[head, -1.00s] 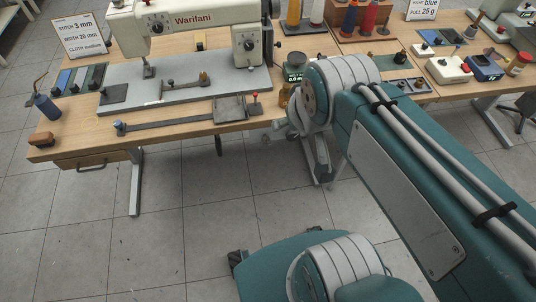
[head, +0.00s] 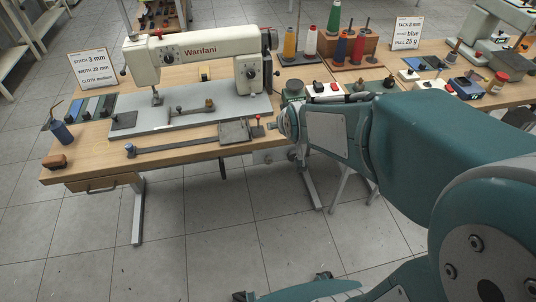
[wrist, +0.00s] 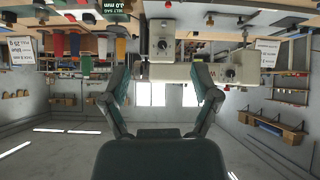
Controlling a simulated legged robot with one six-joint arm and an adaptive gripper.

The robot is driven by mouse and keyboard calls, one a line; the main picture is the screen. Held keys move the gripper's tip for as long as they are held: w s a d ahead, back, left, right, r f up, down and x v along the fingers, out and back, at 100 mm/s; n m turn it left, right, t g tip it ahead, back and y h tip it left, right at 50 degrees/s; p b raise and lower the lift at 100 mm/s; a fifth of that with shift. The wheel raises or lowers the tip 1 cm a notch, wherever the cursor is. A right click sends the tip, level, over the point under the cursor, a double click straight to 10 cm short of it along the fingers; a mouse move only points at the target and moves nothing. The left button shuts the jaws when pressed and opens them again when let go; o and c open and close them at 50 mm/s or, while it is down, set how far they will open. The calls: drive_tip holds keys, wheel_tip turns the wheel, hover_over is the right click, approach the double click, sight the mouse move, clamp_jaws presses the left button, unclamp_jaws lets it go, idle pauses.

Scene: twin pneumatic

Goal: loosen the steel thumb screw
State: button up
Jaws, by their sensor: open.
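The Warifani sewing machine (head: 190,52) stands on its grey bed plate (head: 150,122) on the left table. A small guide piece (head: 195,108) with a dark knob and a brass-coloured knob lies on the plate. A long flat bar (head: 175,145) with a round grey knob (head: 130,150) at its left end lies along the table's front. I cannot tell which knob is the steel thumb screw. My gripper (wrist: 164,80) is open and empty in the wrist view, its fingers apart with the machine beyond them. In the head view my arm hides most of it near the table's right end.
Thread cones (head: 333,30) and a wooden box stand behind the machine's right. A second table (head: 455,95) with small parts is at the right. The floor (head: 200,230) in front is clear.

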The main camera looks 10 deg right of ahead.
drive_tip(key=w+f+t, duration=0.3)
drive_tip(key=w+f, duration=0.6)
drive_tip(key=f, duration=0.1)
drive_tip(key=n+t, duration=0.2)
drive_tip(key=t, duration=0.4)
approach(269, 162)
drive_tip(key=w, duration=1)
drive_tip(key=shift+w+a+r, duration=0.1)
clamp_jaws()
